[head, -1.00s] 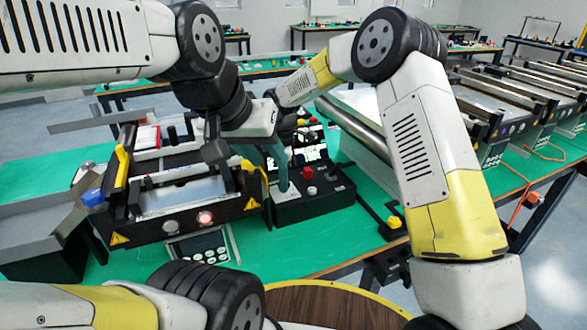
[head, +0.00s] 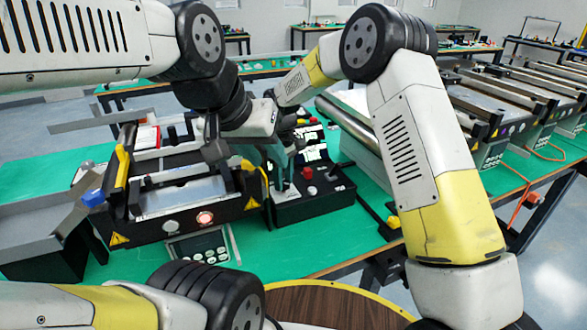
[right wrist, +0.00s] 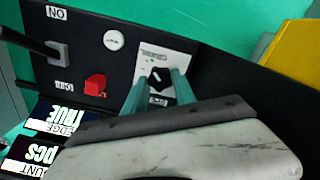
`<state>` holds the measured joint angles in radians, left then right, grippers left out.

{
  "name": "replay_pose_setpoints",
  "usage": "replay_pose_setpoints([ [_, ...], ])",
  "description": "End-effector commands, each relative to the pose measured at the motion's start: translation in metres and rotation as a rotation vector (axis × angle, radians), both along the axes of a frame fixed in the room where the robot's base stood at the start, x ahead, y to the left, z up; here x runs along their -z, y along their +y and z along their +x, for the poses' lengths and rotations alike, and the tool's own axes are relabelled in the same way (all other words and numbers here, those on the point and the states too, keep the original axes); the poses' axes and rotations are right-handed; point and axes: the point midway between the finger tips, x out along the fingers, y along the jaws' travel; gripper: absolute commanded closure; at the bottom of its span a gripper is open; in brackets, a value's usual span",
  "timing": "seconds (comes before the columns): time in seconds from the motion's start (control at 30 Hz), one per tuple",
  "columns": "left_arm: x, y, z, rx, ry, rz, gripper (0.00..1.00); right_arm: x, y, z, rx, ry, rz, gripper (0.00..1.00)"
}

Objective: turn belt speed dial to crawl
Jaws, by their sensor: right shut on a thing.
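The belt speed dial (right wrist: 158,78) is a small black knob on a white label plate, on a black control box (head: 315,205). In the right wrist view it sits between the two teal fingertips of my right gripper (right wrist: 158,88). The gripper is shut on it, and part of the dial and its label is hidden. In the head view my right gripper (head: 283,178) reaches down to the left part of the box. My left gripper (head: 215,150) is higher, over the mini conveyor; its fingers are too unclear to read.
A red button (right wrist: 95,85), a round white indicator (right wrist: 114,40) and a black lever (right wrist: 45,48) share the box with the dial. The mini conveyor (head: 185,225) with a lit red button stands left of it. A yellow part (head: 393,222) lies to the right.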

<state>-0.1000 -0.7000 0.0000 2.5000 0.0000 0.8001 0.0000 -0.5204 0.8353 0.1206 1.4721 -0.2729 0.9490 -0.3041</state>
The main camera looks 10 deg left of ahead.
Motion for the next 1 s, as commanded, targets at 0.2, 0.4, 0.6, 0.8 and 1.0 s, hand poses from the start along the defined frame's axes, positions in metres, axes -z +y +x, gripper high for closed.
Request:
replay_pose_setpoints([
  [0.2,0.0000,0.0000,0.0000,0.000,0.000,0.000,0.64,-0.0013,0.0008,0.0006,0.017,-0.003,0.003,1.00],
  [0.4,0.0000,0.0000,0.0000,0.000,0.000,0.000,0.64,-0.0013,0.0008,0.0008,0.017,-0.003,0.003,1.00],
  [0.6,0.0000,0.0000,0.0000,0.000,0.000,0.000,0.64,-0.0012,0.0007,0.0007,0.017,-0.003,0.003,0.48],
  [0.8,0.0000,0.0000,0.0000,0.000,0.000,0.000,0.64,-0.0006,0.0003,0.0004,0.016,-0.001,0.002,0.46],
  [1.0,0.0000,0.0000,0.0000,0.000,0.000,0.000,0.64,-0.0058,0.0005,0.0006,0.017,-0.002,0.002,0.46],
])
